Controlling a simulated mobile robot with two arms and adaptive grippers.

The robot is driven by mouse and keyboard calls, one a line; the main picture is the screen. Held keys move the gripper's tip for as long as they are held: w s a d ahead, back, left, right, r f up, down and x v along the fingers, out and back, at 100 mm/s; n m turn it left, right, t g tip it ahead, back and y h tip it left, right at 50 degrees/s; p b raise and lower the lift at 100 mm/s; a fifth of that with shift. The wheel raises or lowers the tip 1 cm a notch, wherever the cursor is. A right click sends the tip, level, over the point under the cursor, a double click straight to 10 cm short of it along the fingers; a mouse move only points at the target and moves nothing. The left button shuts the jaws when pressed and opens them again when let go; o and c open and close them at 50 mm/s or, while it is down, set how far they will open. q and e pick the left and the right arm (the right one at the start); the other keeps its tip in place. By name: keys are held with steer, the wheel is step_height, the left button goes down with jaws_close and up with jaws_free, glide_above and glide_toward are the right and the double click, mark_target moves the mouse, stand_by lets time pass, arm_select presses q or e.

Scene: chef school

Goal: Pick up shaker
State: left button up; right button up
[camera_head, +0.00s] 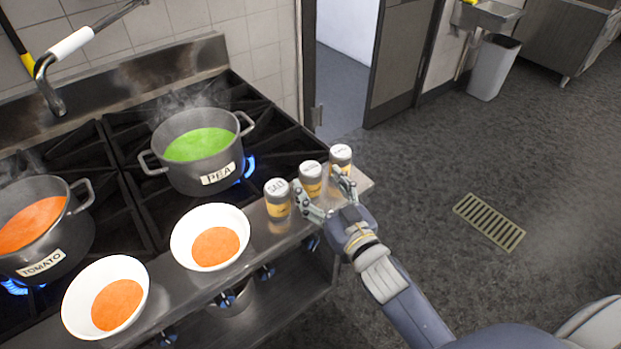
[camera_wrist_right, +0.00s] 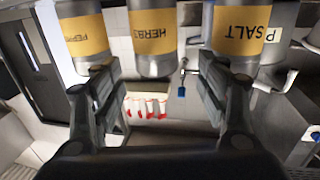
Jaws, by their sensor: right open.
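Three shakers with grey lids and yellow labels stand in a row on the steel front ledge of the stove. The salt shaker (camera_head: 277,199) is at the left, the herbs shaker (camera_head: 310,178) in the middle, and the third shaker (camera_head: 340,156), apparently pepper, at the right. My right gripper (camera_head: 320,189) is open and empty, with its fingertips close to the middle shaker. In the upside-down right wrist view, the herbs shaker (camera_wrist_right: 153,38) lies between the fingers, with salt (camera_wrist_right: 240,32) and pepper (camera_wrist_right: 83,35) outside them. Contact cannot be told. My left gripper is not in view.
A pea pot (camera_head: 196,175) and a tomato pot (camera_head: 40,250) steam on lit burners. Two white bowls of orange soup (camera_head: 178,238) (camera_head: 75,300) stand along the ledge. Open floor with a drain grate (camera_head: 489,222) lies at the right.

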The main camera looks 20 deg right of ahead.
mark_target(316, 177)
steer(key=shift+w+r, duration=0.15)
steer(key=shift+w, duration=0.45)
steer(key=w+p, duration=0.1)
steer(key=w, duration=0.2)
steer(key=shift+w+a+p, duration=0.15)
steer(key=shift+w+p, duration=0.1)
steer(key=shift+p, duration=0.1)
steer(key=shift+w, duration=0.45)
steer(key=shift+a, duration=0.1)
steer(key=shift+s, duration=0.1)
steer(key=c, duration=1.3)
